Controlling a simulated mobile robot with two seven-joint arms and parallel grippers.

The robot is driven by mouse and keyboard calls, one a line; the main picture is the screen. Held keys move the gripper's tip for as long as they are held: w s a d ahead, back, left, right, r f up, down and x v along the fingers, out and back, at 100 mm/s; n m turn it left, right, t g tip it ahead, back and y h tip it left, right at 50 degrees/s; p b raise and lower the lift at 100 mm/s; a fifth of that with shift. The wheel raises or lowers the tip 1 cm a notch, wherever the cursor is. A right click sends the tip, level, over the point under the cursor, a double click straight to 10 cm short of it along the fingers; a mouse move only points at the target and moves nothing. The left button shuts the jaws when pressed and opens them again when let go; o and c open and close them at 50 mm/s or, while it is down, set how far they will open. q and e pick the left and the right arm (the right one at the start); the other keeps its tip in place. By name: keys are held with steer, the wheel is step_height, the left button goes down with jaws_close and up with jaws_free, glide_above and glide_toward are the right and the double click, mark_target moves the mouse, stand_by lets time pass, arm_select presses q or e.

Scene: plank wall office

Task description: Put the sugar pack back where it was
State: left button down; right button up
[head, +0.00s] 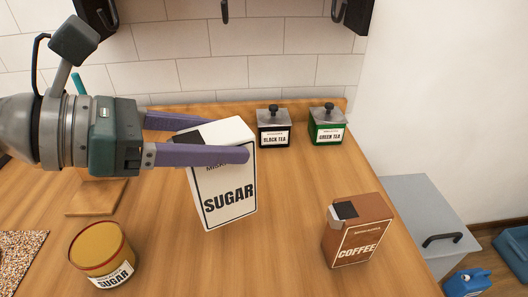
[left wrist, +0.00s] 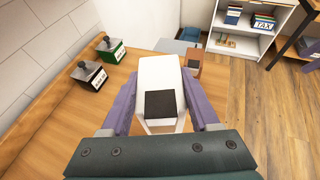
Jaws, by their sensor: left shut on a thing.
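The sugar pack (head: 225,188) is a white box with a black patch on top and SUGAR on its front. My left gripper (head: 212,139) is shut on its upper part, one purple finger on each side. The pack is slightly tilted and looks held just above the wooden counter; I cannot tell for sure if its base touches. In the left wrist view the pack (left wrist: 160,78) sits between the two fingers, and its lower part is hidden. A round sugar tin (head: 101,254) with a yellowish top stands at the front left. My right gripper is not in view.
The brown coffee pack (head: 358,232) stands at the right on the counter (head: 290,200). Black tea (head: 273,127) and green tea (head: 327,125) canisters stand at the back edge. A wooden board (head: 95,199) lies at the left. Counter between sugar and coffee is clear.

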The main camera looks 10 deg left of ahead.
mark_target(226, 212)
arm_select(q)
step_height(226, 212, down, 9)
steer(key=b, duration=0.3)
steer(key=shift+f+b, duration=0.9)
steer(key=shift+f, duration=1.15)
steer(key=shift+f, duration=0.1)
steer(key=shift+c, duration=0.6)
jaws_free()
